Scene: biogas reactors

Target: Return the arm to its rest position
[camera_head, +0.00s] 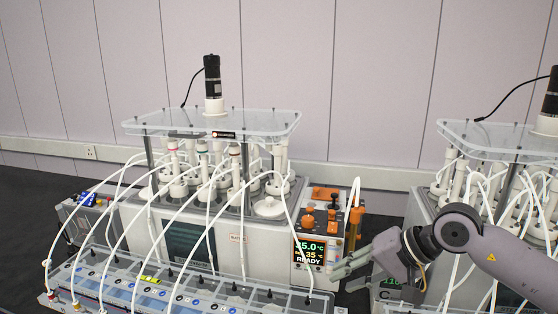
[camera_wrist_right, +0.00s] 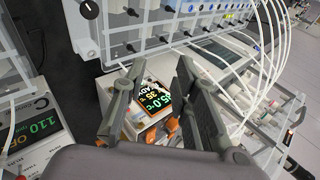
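My right arm comes in from the right in the head view, in front of the second reactor. Its gripper (camera_head: 345,264) points left, close to the front right corner of the middle reactor's control panel (camera_head: 309,252). In the right wrist view the two fingers of this gripper (camera_wrist_right: 160,76) stand apart with nothing held between them. The panel's lit display (camera_wrist_right: 156,97) shows beyond the gap, reading 35.0 °C, 35 and READY. I cannot tell the exact gap between fingertips and panel. My left gripper is not in view.
The middle reactor (camera_head: 233,243) has a clear top plate and white tubes. A long channel unit (camera_head: 190,290) stands in front of it. A second reactor (camera_head: 420,205) stands right, behind my arm. Orange knobs (camera_head: 325,193) top the panel. White tubes hang near my right forearm.

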